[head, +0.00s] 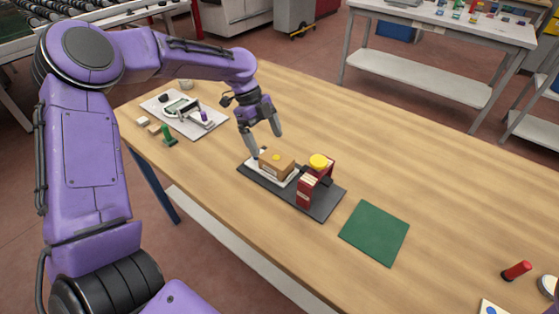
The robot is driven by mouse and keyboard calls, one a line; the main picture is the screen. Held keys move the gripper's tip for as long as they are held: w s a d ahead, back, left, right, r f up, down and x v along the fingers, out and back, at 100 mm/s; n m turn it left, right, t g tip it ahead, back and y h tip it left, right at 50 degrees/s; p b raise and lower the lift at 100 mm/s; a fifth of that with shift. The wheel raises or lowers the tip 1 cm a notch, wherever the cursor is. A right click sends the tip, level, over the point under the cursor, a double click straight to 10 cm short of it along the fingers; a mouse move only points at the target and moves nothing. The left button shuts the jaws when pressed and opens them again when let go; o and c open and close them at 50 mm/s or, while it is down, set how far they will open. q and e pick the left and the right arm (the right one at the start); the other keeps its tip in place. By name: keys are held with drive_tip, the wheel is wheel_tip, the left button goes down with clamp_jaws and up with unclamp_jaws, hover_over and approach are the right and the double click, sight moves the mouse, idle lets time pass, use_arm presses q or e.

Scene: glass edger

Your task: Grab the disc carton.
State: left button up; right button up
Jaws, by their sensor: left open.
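My left gripper (267,142) is open and points down just above and behind the carton. One fingertip reaches low near the carton's left end; whether it touches cannot be told. The other finger is higher, above the carton. Nothing is between the fingers. My right gripper is out of view.
A green mat (375,232) lies further right. A light tray (184,115) with tools and a green stamp-like piece (168,134) are at left. A red cylinder (516,270) lies at right.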

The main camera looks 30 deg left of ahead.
sight(276, 158)
use_arm(q)
drive_tip(key=x, duration=0.3)
drive_tip(key=d+p+x, duration=0.1)
drive_tip(key=x, duration=0.2)
drive_tip(key=shift+w+d, duration=0.15)
drive_tip(key=shift+d+f, duration=0.1)
drive_tip(key=shift+f, duration=0.2)
drive_tip(key=c, duration=1)
